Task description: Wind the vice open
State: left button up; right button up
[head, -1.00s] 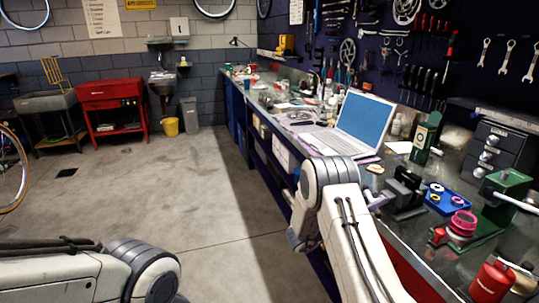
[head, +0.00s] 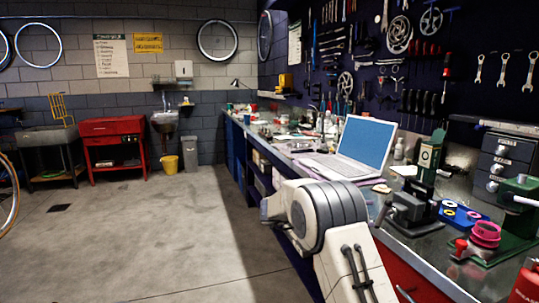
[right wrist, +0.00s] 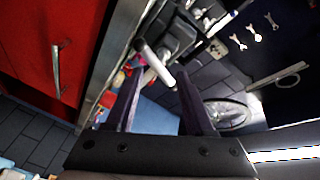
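The vice (head: 412,210) is dark grey and stands at the front edge of the bench. In the right wrist view the vice (right wrist: 180,36) shows beyond my fingertips, with its pale bar handle (right wrist: 154,62) crossing in front of it. My right gripper (right wrist: 157,76) is open, its two dark fingers apart. The handle lies ahead of and between the fingertips; whether it touches them I cannot tell. In the head view my right arm hides most of the area in front of the vice. The vice jaws' gap is too small to judge. My left gripper is not in view.
An open laptop (head: 362,145) stands left of the vice. A blue tray (head: 462,215) with coloured rings, a pink round container (head: 486,234) and a green tool (head: 516,200) stand to its right. Red drawers (right wrist: 50,50) sit below the bench.

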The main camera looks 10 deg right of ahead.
jog(key=w+a+r+n+t+y+p, duration=0.3)
jog(key=w+a+r+n+t+p, duration=0.1)
jog(key=w+a+r+n+t, duration=0.3)
jog(key=w+a+r+n+t+y+p, duration=0.4)
jog(key=w+a+r+n+t, duration=0.3)
jog(key=a+t, duration=0.5)
jog(key=shift+w+a+n+y, duration=0.3)
jog(key=shift+w+a+n, duration=0.3)
jog(key=shift+n, duration=0.2)
jog(key=shift+c, duration=0.4)
